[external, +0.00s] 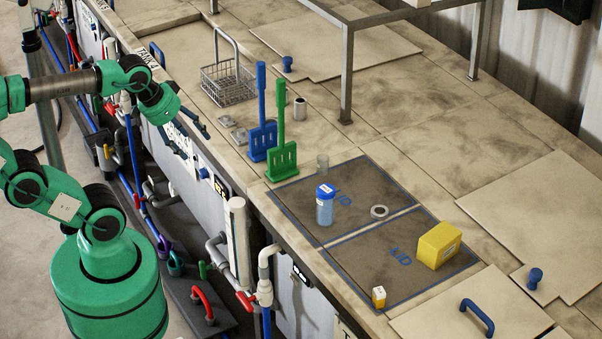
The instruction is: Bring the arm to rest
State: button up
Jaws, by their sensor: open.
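My arm is green and dark grey and reaches in from the left edge in the external view. My gripper (193,126) is at the left side of the bench, beside the tank front and over its edge. Its dark fingers are apart and nothing shows between them. It is clear of the objects on the bench top. The bench top (420,130) is beige and stained.
A wire basket (228,85), a blue paddle (262,135) and a green paddle (281,155) stand near my gripper. Marked dark areas hold a blue-capped bottle (325,207), a grey ring (379,212), a yellow box (438,245) and a small orange bottle (379,297). A metal frame (347,75) stands behind.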

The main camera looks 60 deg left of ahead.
notch_tip(320, 180, down, 10)
jog(key=b, duration=0.9)
jog(key=shift+r, duration=0.15)
